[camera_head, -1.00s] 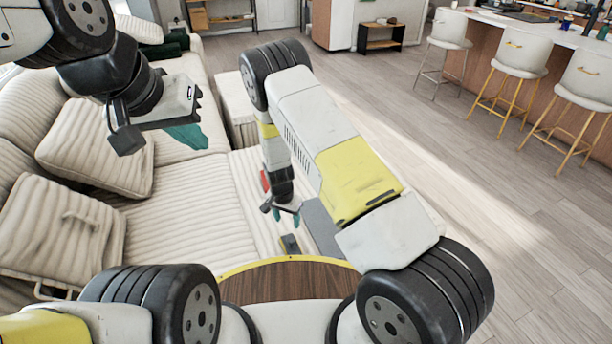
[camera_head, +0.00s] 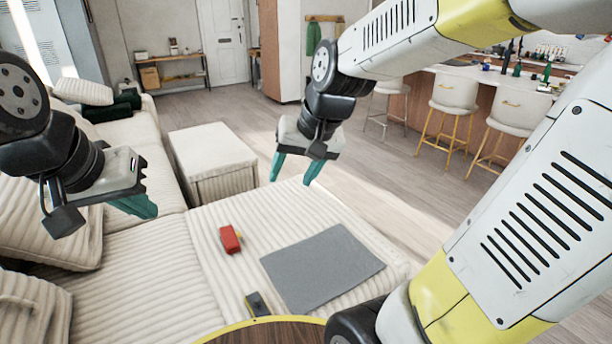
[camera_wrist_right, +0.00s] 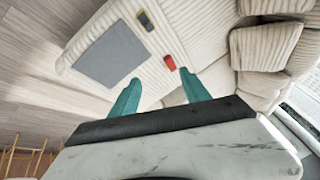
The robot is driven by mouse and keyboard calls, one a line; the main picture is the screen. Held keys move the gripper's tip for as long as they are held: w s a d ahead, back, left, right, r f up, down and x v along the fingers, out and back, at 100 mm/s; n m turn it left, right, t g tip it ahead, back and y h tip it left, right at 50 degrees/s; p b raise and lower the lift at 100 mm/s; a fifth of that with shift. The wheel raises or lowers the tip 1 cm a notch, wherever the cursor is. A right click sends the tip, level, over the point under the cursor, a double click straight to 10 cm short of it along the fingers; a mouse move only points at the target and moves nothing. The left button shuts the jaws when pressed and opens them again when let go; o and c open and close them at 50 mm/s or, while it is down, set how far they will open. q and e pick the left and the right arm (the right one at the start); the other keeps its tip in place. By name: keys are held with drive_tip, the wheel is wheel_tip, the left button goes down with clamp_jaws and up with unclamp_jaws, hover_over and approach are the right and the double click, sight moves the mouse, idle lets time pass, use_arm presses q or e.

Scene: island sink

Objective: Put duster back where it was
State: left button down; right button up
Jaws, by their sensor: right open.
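A small red block (camera_head: 230,240) and a dark block with some yellow (camera_head: 257,304) lie apart on the ribbed cream sofa seat; I cannot tell for sure which is the duster. Both show in the right wrist view, the red one (camera_wrist_right: 170,62) and the dark one (camera_wrist_right: 145,21). A flat grey mat (camera_head: 322,268) lies to their right. My right gripper (camera_head: 290,183) is raised, open and empty, with teal fingers apart, beyond the blocks in the head view. My left gripper (camera_head: 138,207) hangs over the sofa at left; its fingers overlap side-on.
A cream ottoman (camera_head: 212,165) stands beyond the seat. Cushions (camera_head: 45,235) lie at left. Bar stools (camera_head: 453,105) line the island at right. The wooden floor between sofa and stools is clear.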

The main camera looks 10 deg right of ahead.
drive_tip(key=s+d+r+n+t, duration=0.1)
drive_tip(key=s+d+r, duration=0.1)
drive_tip(key=s, duration=0.7)
drive_tip(key=shift+s+d+r+n+h, duration=0.2)
drive_tip(key=shift+d+r+n+h, duration=0.1)
drive_tip(key=shift+d+r, duration=0.1)
idle(0.4)
